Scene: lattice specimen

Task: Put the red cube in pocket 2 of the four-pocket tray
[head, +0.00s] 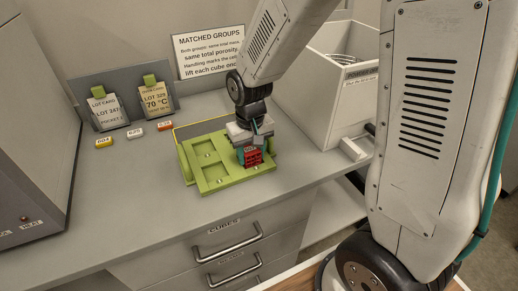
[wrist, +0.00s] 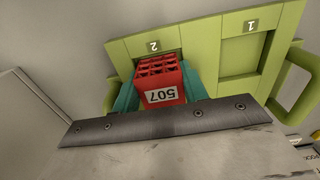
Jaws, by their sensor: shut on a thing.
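The red lattice cube (head: 253,158), labelled 507 in the wrist view (wrist: 163,92), is held between the teal fingers of my gripper (wrist: 160,92). My gripper also shows in the head view (head: 252,150), above the right part of the green four-pocket tray (head: 218,181). In the wrist view the cube covers most of the pocket below the "2" label on the tray (wrist: 122,50). I cannot tell whether its base is inside that pocket or just above it. The pocket labelled 1 looks empty. The gripper hides the tray's back right part.
Several small coloured tags, including a yellow one (head: 103,142), lie left of the tray. Two lot cards (head: 157,97) lean on a grey stand behind. An open pale bin (head: 335,95) stands at the right. The grey counter (head: 120,200) is clear in front of the tags.

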